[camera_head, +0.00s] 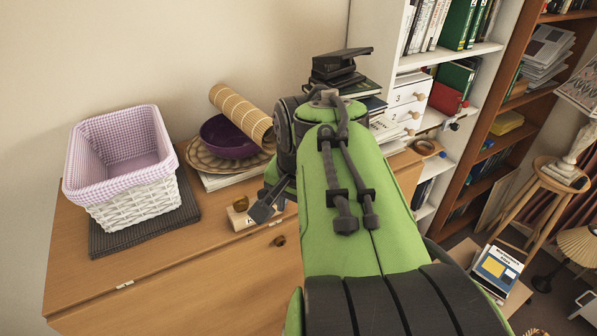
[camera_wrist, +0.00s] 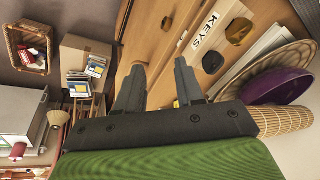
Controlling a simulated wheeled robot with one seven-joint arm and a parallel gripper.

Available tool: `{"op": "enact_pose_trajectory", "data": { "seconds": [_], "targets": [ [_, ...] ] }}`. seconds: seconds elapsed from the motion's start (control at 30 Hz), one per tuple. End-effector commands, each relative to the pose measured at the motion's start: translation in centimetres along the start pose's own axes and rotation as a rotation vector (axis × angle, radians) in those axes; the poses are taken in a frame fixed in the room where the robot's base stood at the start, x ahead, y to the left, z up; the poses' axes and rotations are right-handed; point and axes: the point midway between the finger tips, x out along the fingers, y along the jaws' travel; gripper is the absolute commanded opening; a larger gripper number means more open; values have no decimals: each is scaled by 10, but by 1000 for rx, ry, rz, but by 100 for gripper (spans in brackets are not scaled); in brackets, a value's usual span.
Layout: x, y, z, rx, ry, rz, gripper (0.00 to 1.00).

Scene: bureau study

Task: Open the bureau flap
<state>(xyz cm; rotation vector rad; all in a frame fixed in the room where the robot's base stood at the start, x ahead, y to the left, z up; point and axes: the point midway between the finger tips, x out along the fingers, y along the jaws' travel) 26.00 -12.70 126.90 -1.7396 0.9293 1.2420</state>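The wooden bureau (camera_head: 75,262) has its front flap (camera_head: 215,285) closed, with a small dark round knob (camera_head: 278,240) near its upper edge. Metal hinge-like fittings show along the seam. My gripper (camera_head: 262,208) is just above the bureau's front edge, close to the knob and partly hidden by my arm. In the wrist view my gripper (camera_wrist: 158,88) has two separate fingers with an empty gap between them. A dark knob (camera_wrist: 212,63) shows just beyond the right finger, apparently untouched. I cannot tell whether it is the flap's knob.
A small KEYS block (camera_wrist: 207,30) lies beside the gripper. The bureau top carries a white wicker basket (camera_head: 135,205) on a dark mat, a purple bowl (camera_head: 228,137) on a woven plate, and books. Bookshelves (camera_head: 470,100) and a stool (camera_head: 555,175) stand right.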

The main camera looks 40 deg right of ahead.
Motion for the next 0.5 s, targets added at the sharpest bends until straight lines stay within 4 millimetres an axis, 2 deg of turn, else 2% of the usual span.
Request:
{"op": "enact_pose_trajectory", "data": {
  "seconds": [0.17, 0.33, 0.4, 0.5],
  "targets": [
    [-8, 25, -43, 209, -31, 27, 37],
    [-20, 71, -90, 468, -66, 45, 37],
    [-24, 91, -104, 562, -77, 48, 37],
    [-27, 107, -113, 632, -83, 48, 37]
  ]
}}
